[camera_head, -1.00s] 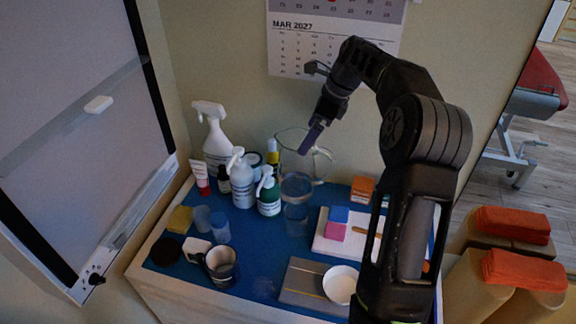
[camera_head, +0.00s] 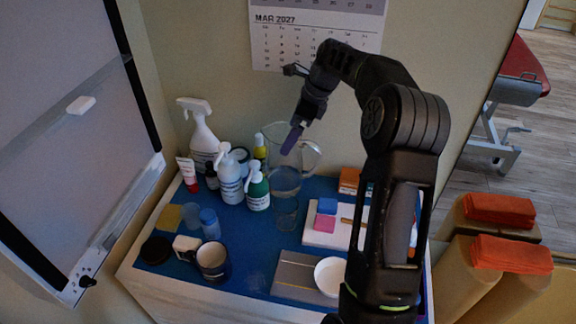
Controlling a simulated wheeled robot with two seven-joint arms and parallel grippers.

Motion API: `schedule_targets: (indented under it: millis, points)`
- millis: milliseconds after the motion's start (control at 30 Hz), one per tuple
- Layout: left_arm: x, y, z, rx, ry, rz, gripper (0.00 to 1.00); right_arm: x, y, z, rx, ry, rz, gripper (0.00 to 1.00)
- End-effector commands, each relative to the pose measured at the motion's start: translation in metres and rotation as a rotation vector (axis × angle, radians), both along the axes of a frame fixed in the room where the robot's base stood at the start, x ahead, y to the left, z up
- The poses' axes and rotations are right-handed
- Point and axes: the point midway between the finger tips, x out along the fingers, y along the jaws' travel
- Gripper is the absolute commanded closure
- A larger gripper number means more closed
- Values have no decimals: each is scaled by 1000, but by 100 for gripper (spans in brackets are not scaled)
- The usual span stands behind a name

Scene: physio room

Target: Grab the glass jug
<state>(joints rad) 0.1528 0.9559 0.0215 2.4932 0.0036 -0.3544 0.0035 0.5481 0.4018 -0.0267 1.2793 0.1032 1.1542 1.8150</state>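The glass jug (camera_head: 309,157) stands at the back of the blue table top, against the wall. It is clear and hard to make out, with its handle on the right. My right gripper (camera_head: 292,139) comes down from the upper right and hangs over or in front of the jug's upper part, with a purple finger pointing down. I see only one finger edge-on, so its opening is unclear, and I cannot tell whether it touches the jug. My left gripper is out of view.
Clear glasses (camera_head: 285,181) stand right in front of the jug. An orange box (camera_head: 349,179) and a white tray (camera_head: 322,238) lie to the right. A white bowl (camera_head: 330,276) is near the front.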

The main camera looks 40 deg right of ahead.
Motion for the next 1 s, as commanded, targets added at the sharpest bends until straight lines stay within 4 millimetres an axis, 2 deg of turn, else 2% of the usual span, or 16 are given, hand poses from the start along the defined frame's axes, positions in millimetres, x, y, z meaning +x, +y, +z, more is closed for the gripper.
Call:
schedule_targets:
  millis: [167,400,1000]
  points:
    - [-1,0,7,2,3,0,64,6,6,-14,3,4,2,0]
    - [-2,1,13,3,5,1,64,16,15,-43,2,3,0,0]
    - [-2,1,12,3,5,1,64,17,15,-46,1,1,0,0]
